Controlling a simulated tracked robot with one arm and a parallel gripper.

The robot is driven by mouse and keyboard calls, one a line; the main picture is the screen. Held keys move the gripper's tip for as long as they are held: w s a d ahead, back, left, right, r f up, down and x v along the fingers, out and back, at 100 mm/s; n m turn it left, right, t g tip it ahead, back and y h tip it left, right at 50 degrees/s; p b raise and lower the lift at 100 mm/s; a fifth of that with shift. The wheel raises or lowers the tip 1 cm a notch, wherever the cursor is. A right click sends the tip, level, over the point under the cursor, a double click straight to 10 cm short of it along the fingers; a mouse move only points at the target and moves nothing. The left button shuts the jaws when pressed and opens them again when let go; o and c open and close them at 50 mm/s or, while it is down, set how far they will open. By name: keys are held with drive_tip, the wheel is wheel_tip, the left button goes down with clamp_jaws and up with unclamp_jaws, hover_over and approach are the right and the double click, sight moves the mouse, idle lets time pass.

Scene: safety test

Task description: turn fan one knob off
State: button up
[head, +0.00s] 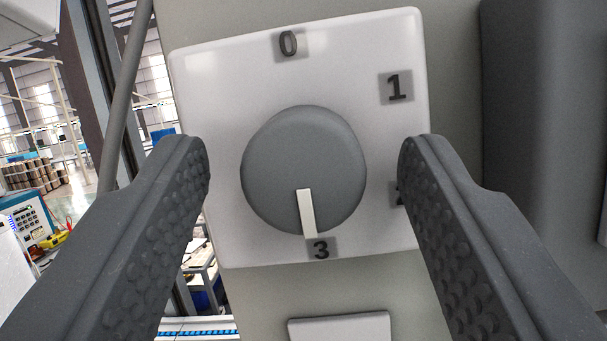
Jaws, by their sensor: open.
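A round grey knob (290,155) sits in the middle of a white switch plate (215,85), which looks slightly tilted in the head view. Its white pointer mark (307,212) points down at the number 3 (321,248). The number 0 (288,43) is at the top and the number 1 (396,87) at the upper right. A label at the lower right is mostly hidden by my right finger. My gripper (305,160) is open, with one finger on each side of the knob and visible gaps between them. I see no contact with the knob.
The plate is mounted on a beige-grey panel (262,298). A second pale plate (340,328) shows below it, cut by the frame edge. A dark grey box-like part (540,90) stands at the right. A grey pipe (125,95) runs along the left.

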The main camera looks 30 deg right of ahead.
drive_tip(key=c, duration=1)
drive_tip(key=shift+a, duration=0.1)
